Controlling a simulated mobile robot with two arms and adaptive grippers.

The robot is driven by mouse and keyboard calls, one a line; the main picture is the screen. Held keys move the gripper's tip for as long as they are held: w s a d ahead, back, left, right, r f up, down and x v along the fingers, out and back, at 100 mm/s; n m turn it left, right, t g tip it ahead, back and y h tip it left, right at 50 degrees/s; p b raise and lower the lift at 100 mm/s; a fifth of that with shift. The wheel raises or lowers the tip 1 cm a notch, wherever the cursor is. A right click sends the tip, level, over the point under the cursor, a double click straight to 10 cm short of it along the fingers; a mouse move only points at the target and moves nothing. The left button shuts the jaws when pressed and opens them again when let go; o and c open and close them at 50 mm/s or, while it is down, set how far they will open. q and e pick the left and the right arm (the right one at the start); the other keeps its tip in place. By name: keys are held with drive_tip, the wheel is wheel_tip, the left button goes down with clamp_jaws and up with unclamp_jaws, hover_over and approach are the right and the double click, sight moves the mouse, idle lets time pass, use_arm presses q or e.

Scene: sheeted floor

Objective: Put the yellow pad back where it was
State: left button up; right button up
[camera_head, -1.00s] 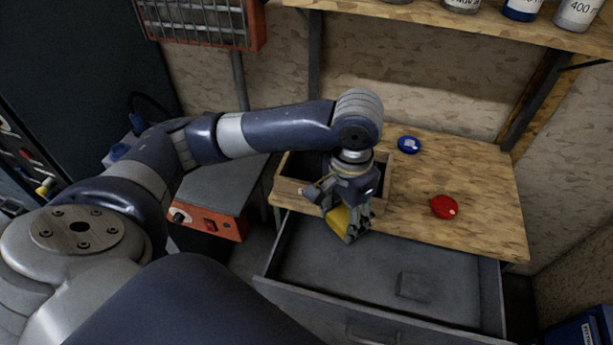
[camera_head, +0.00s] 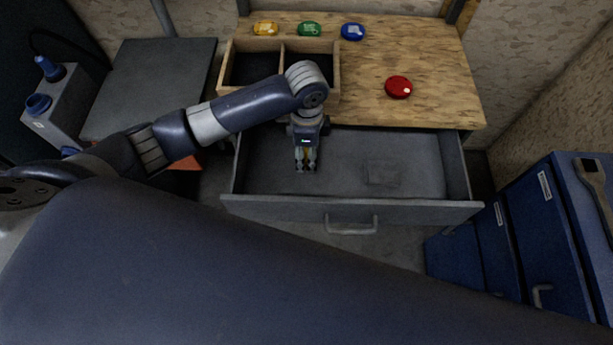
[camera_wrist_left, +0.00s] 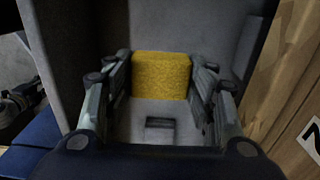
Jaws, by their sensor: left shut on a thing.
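My left gripper (camera_head: 306,161) points down over the left part of the open grey drawer (camera_head: 345,207). It is shut on the yellow pad, a rough block that shows clearly between the fingers in the left wrist view (camera_wrist_left: 161,75). In the head view only a small bit of yellow shows between the fingertips. Whether the pad touches the drawer floor I cannot tell. A flat grey square shape (camera_head: 383,172) lies on the drawer floor to the right; the wrist view shows a dark rectangle (camera_wrist_left: 160,127) below the pad. My right gripper is not in view.
A two-compartment wooden box (camera_head: 334,72) stands on the wooden worktop (camera_head: 432,60) behind the drawer. Yellow (camera_head: 265,28), green (camera_head: 309,29), blue (camera_head: 353,32) and red (camera_head: 398,87) discs lie on the worktop. A blue cabinet (camera_head: 535,235) stands at right. The drawer's middle is clear.

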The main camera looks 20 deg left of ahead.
use_arm(q)
hover_over(307, 178)
wheel_tip(307, 178, down, 5)
drive_tip(key=shift+a+r, duration=0.1)
drive_tip(key=shift+f, duration=2.45)
drive_tip(key=o, duration=0.9)
drive_tip(key=shift+f, duration=0.15)
drive_tip(key=shift+o, duration=0.2)
wheel_tip(307, 178, up, 12)
drive_tip(key=shift+w+r, duration=0.1)
drive_tip(key=shift+r, duration=0.1)
